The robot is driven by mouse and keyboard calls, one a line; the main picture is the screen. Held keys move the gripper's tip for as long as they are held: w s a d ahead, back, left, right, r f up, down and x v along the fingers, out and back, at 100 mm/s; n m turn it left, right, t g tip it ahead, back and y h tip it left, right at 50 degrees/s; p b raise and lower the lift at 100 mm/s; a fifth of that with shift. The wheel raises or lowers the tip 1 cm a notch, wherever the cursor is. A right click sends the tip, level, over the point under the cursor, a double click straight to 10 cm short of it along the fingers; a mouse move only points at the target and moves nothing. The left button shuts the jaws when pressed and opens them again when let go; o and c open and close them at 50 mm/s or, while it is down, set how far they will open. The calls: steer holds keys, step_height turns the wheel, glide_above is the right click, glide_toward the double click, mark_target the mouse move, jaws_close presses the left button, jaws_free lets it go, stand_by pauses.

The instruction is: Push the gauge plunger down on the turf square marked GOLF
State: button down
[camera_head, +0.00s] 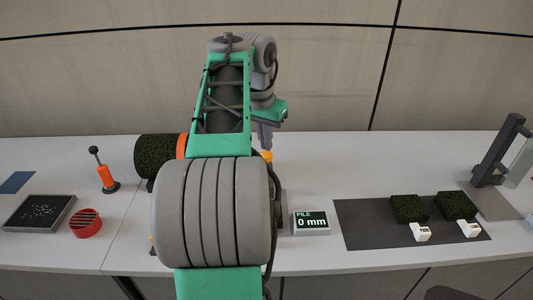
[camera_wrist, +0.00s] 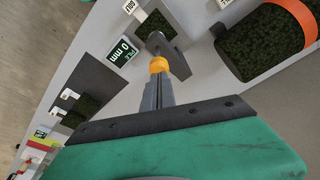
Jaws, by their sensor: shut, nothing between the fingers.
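My gripper (camera_wrist: 158,80) is shut and empty. In the wrist view its fingertips are at the yellow plunger knob (camera_wrist: 158,64) of the gauge; I cannot tell whether they touch. The grey gauge body (camera_wrist: 158,43) stands over a dark green turf square (camera_wrist: 154,25). A white tag (camera_wrist: 131,6) beside that square is cut off and not clearly readable. In the head view the knob (camera_head: 266,155) shows just below my fingertips (camera_head: 265,146); my arm hides most of the gauge and its turf. The display (camera_head: 311,222) reads PILE 0 mm.
Two turf squares (camera_head: 407,207) (camera_head: 455,205) with white tags lie on a dark mat (camera_head: 368,232) to the right. A turf roll (camera_head: 154,156) with an orange band lies left of the gauge.

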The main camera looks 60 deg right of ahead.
mark_target(265, 154)
steer(key=shift+f+b, duration=3.1)
steer(key=shift+f, duration=0.4)
steer(key=shift+r, duration=0.15)
step_height(265, 154, up, 7)
steer(key=p, duration=0.7)
